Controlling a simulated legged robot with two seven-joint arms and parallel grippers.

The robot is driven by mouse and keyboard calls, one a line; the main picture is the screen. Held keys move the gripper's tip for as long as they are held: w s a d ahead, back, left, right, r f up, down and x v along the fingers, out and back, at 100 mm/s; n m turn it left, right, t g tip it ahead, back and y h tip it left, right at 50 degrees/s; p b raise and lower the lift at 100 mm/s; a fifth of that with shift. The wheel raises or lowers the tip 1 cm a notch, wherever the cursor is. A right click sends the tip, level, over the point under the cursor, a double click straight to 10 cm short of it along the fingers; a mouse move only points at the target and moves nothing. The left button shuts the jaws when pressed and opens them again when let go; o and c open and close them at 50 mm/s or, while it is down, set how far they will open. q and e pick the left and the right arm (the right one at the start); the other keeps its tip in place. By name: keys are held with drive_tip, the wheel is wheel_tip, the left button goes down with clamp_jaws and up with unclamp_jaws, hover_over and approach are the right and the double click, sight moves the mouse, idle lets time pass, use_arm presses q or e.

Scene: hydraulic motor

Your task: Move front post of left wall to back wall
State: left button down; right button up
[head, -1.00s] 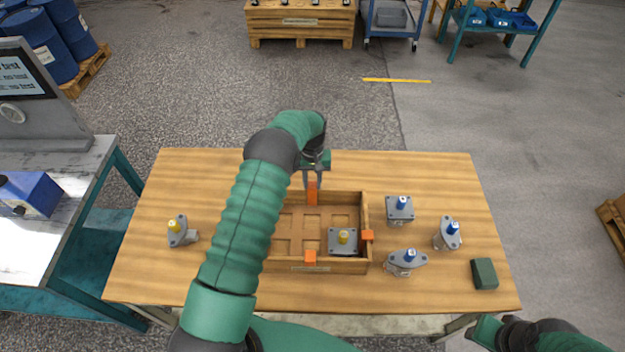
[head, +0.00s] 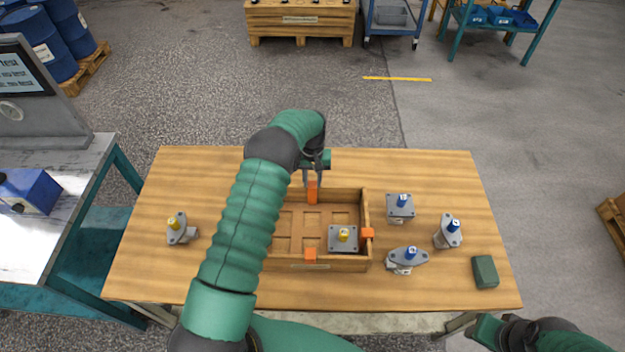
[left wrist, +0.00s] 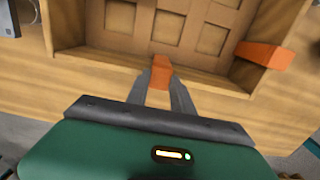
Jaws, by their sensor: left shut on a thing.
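The wooden crate (head: 318,266) stands mid-table with square compartments. My left gripper (head: 313,180) is at the middle of its back wall, shut on an orange post (head: 312,195). The held post (left wrist: 161,72) sits at the wall's top edge in the left wrist view; I cannot tell if it is fully seated. Another orange post (left wrist: 262,53) straddles the crate's left wall there; my arm hides it in the head view. Orange posts also sit on the front wall (head: 310,255) and right wall (head: 367,234). My right gripper (head: 486,330) is at the lower right edge, fingers unseen.
A yellow-topped motor part (head: 342,238) lies in the crate's front right compartment. Another yellow-topped part (head: 180,230) stands at left. Blue-topped parts (head: 400,207) and a green block (head: 485,272) are at right. The table behind the crate is clear.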

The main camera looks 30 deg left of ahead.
use_arm(q)
drive_tip(key=c, duration=1)
unclamp_jaws()
